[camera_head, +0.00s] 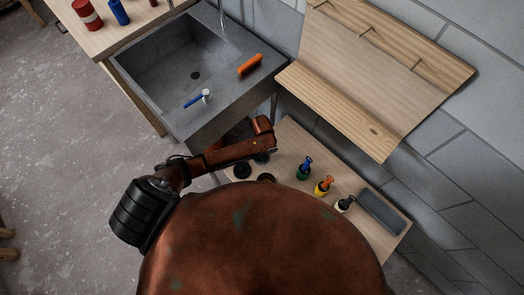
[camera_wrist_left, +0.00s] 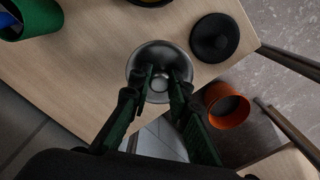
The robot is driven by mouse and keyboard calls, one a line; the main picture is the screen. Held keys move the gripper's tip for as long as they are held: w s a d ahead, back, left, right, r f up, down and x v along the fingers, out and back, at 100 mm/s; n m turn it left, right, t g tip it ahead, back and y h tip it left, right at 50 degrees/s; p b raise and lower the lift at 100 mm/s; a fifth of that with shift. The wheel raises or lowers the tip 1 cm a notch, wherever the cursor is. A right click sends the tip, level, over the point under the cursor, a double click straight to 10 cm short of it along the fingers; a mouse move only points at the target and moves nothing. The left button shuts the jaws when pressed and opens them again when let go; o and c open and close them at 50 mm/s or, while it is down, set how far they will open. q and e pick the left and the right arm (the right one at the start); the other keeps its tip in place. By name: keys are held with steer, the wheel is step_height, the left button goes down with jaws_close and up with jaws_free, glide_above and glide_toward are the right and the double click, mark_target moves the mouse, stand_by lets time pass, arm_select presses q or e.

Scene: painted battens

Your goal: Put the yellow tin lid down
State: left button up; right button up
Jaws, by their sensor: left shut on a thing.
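My left gripper (camera_wrist_left: 162,84) is shut on a round grey metal lid (camera_wrist_left: 150,57), above or at the pale wooden bench top; I cannot tell if the lid touches it. No yellow shows on this lid. In the head view my own arm mostly hides the gripper. Two dark discs lie on the bench, one (camera_wrist_left: 214,38) to the right and one (camera_wrist_left: 150,2) at the top edge of the wrist view. The yellow tin (camera_head: 322,190) stands on the bench with an orange-topped thing in it. My right gripper is not in view.
A green tin (camera_head: 303,174) and a dark tin with a white top (camera_head: 344,204) stand beside the yellow one. The sink (camera_head: 150,75) is behind. An orange container (camera_wrist_left: 228,107) is beyond the bench edge.

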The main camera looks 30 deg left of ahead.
arm_select(q)
steer(key=w+a+f+b, duration=0.1)
steer(key=w+f, duration=0.1)
steer(key=w+f+b, duration=0.1)
steer(key=w+f, duration=0.1)
steer(key=w+a+f, duration=0.1)
steer(key=f, duration=0.1)
steer(key=shift+w+a+f+b, duration=0.3)
steer(key=shift+w+a+b, duration=0.05)
steer(key=shift+w+b, duration=0.05)
steer(key=shift+f+b, duration=0.45)
steer(key=shift+f, duration=1.05)
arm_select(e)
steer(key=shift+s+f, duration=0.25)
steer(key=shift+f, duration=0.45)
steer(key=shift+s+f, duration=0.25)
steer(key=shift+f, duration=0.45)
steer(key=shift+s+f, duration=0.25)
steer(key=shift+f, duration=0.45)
arm_select(q)
steer(key=shift+f, duration=0.15)
steer(key=o, duration=0.9)
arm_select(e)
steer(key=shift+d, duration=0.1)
arm_select(q)
steer(key=shift+o, duration=0.2)
